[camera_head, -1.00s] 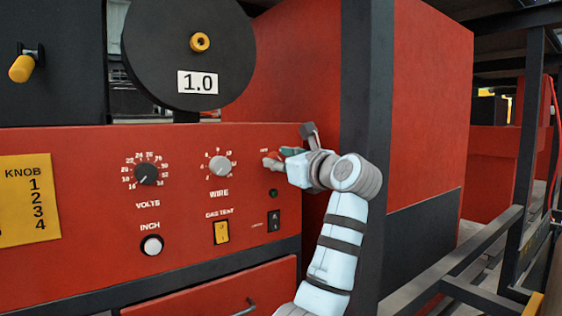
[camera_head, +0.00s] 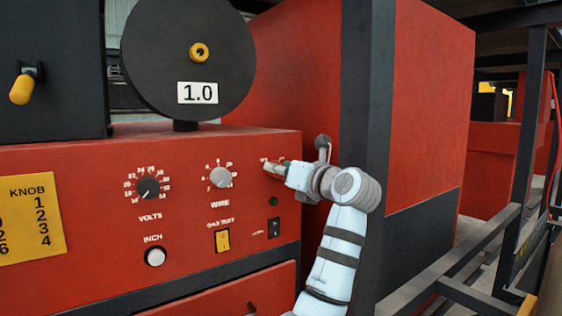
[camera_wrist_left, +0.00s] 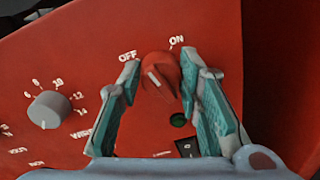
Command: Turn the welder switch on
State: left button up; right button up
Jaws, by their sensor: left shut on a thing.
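In the head view my left gripper (camera_head: 278,169) reaches the upper right of the red panel and hides most of the switch. My right gripper is in neither view.
The red welder panel (camera_head: 80,190) also carries a volts knob (camera_head: 149,188), a wire knob (camera_head: 220,177), a white inch button (camera_head: 155,256), a yellow gas test switch (camera_head: 222,240) and a small black switch (camera_head: 274,228). A dark post (camera_head: 366,90) stands behind my arm.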

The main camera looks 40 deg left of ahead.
pick_arm(q)
jog(key=shift+r+m+p, duration=0.2)
jog(key=shift+m+p, duration=0.55)
jog(key=shift+m, duration=0.15)
jog(key=m+p, duration=0.6)
jog(key=p, duration=0.1)
jog(key=shift+w+m+g, duration=0.15)
jog(key=shift+m+g, duration=0.15)
jog(key=shift+m, duration=0.1)
jog(key=shift+f+m+p, duration=0.1)
jog(key=shift+m+p, duration=0.8)
jog(key=shift+p, duration=0.25)
jog(key=shift+f+m+p, duration=0.1)
jog(key=shift+m+p, duration=0.4)
jog(key=shift+m, duration=0.1)
jog(key=o, duration=1.1)
jog(key=shift+f, duration=0.1)
jog(key=shift+o, duration=0.2)
jog(key=shift+d, duration=0.15)
